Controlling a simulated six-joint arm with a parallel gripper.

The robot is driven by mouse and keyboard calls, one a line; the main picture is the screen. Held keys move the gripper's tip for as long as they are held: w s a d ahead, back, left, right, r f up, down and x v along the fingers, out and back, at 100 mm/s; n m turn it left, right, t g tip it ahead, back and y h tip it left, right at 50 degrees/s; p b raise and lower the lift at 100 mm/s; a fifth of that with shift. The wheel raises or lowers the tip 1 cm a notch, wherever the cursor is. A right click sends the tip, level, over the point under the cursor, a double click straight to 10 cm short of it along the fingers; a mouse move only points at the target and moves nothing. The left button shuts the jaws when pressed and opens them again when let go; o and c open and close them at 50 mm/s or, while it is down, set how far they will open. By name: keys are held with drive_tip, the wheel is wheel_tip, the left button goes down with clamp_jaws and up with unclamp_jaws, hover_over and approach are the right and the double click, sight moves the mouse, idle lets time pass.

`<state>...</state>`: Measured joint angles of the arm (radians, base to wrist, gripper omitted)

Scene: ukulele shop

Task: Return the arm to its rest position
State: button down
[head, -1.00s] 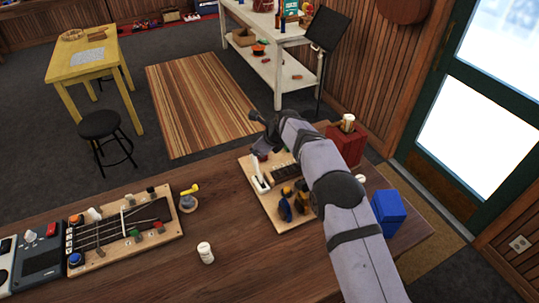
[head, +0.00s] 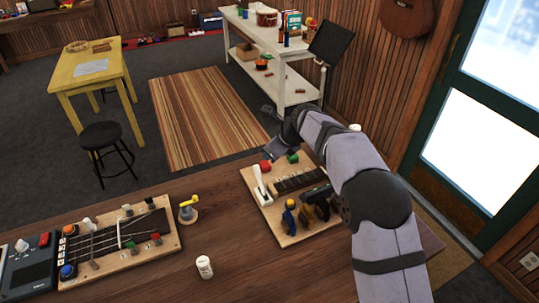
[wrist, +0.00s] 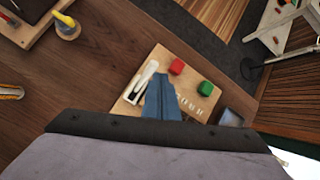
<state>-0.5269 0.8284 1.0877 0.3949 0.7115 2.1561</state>
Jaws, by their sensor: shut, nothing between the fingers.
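My arm reaches in from the lower right of the head view and is bent at a large dark elbow joint. My gripper (head: 273,153) is at its far end, over the back edge of the wooden board (head: 268,213) on the right of the workbench. In the wrist view my gripper (wrist: 160,80) shows as blue-grey fingers, close together and empty. They overlap the board in that picture, beside its white lever (wrist: 145,77). Whether they touch anything is hard to tell, but they appear to be above it.
The bench (head: 290,270) is clear in front.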

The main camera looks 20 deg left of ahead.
idle(0.4)
drive_tip(key=s+d+f+n+h+b, duration=0.1)
drive_tip(key=s+d+n, duration=0.25)
drive_tip(key=d, duration=0.45)
drive_tip(key=s+d+f+n+g+h+b, duration=0.1)
drive_tip(key=s+d+f+n, duration=0.2)
drive_tip(key=d, duration=0.5)
drive_tip(key=s+d+n+h+b, duration=0.15)
drive_tip(key=s+d+n, duration=0.25)
drive_tip(key=d, duration=0.4)
drive_tip(key=s+d+f+n+g+h, duration=0.1)
drive_tip(key=s+d+f+n, duration=0.2)
drive_tip(key=s, duration=0.8)
drive_tip(key=s+d+f+n+g+h+b, duration=0.1)
drive_tip(key=s+d+f+n+g, duration=0.1)
drive_tip(key=s+d+n, duration=0.6)
drive_tip(key=s+d+f, duration=0.1)
drive_tip(key=s+d, duration=0.2)
drive_tip(key=d, duration=0.1)
drive_tip(key=shift+f, duration=0.3)
